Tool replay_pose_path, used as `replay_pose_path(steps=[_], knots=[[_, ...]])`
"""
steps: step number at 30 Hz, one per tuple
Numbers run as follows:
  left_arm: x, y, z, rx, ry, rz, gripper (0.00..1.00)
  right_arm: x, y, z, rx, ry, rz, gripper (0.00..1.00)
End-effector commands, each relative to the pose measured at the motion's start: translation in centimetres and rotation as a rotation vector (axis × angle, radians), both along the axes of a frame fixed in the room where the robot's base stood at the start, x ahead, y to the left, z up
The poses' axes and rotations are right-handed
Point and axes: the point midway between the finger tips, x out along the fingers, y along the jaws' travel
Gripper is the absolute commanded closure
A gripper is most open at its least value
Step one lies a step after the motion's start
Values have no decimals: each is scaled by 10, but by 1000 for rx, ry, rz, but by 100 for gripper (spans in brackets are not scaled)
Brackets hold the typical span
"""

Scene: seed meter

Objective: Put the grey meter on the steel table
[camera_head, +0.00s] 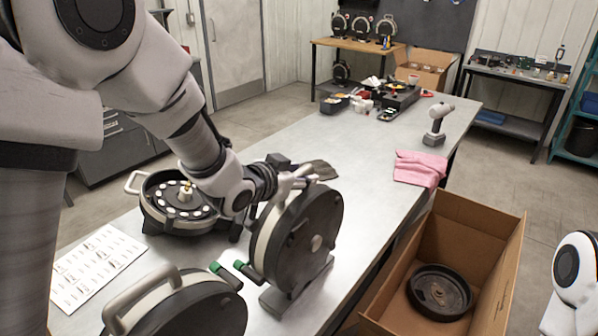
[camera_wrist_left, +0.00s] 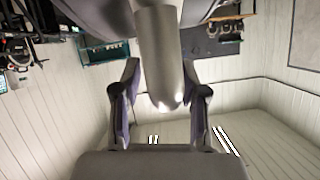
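A seed meter (camera_head: 312,232) with a dark round face and a light grey rim stands upright on a grey foot on the steel table (camera_head: 350,150), near its right edge. My left gripper (camera_head: 290,178) is at the light grey handle on top of this meter. In the left wrist view a grey handle-like bar (camera_wrist_left: 160,60) lies between the two fingers of the left gripper (camera_wrist_left: 162,105), with a gap on each side, so the fingers look open around it. The meter's far side is hidden. My right gripper is out of view.
An open meter (camera_head: 180,205) with white discs lies left of the arm. Another dark meter (camera_head: 185,310) is at the front, beside green-tipped handles. A cardboard box (camera_head: 490,250) holds a black disc (camera_head: 440,292).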

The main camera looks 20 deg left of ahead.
Motion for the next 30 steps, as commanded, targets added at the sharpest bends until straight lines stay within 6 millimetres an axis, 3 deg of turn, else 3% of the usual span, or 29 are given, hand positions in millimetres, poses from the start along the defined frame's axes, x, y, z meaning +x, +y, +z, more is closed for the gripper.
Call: replay_pose_path(steps=[11,21,24,30], knots=[[-9,3,3,-1,-1,1,55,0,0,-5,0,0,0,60],[-81,23,35,-6,-4,1,55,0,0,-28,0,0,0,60],[-96,28,52,-7,3,0,55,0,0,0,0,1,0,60],[-106,31,50,-1,1,0,55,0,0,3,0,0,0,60]])
